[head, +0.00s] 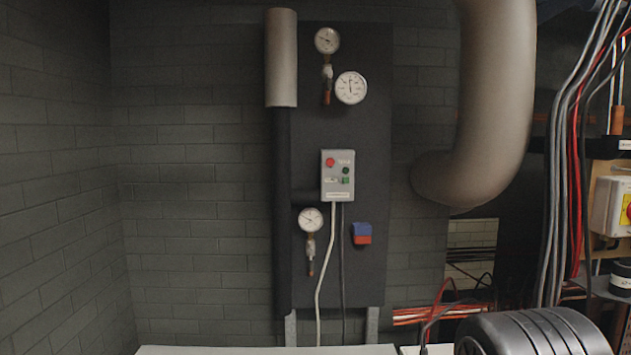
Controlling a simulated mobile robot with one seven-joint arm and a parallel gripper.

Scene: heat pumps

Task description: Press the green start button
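A small grey control box (336,190) is mounted on the dark wall panel, near the middle of the head view. A red button (330,162) sits at its upper left. On its right side are two small green spots, an upper one (346,170) and a lower one (346,180), one just above the other. They are too small to tell which is the start button or whether one is a lamp. Nothing covers the front of the box. My gripper is not in view.
Round gauges (351,88) hang above and below the box. A blue and red block (362,233) sits lower right on the panel. Two cables run down from the box. A thick pipe (490,100) and a dark ribbed cylinder (535,335) stand to the right.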

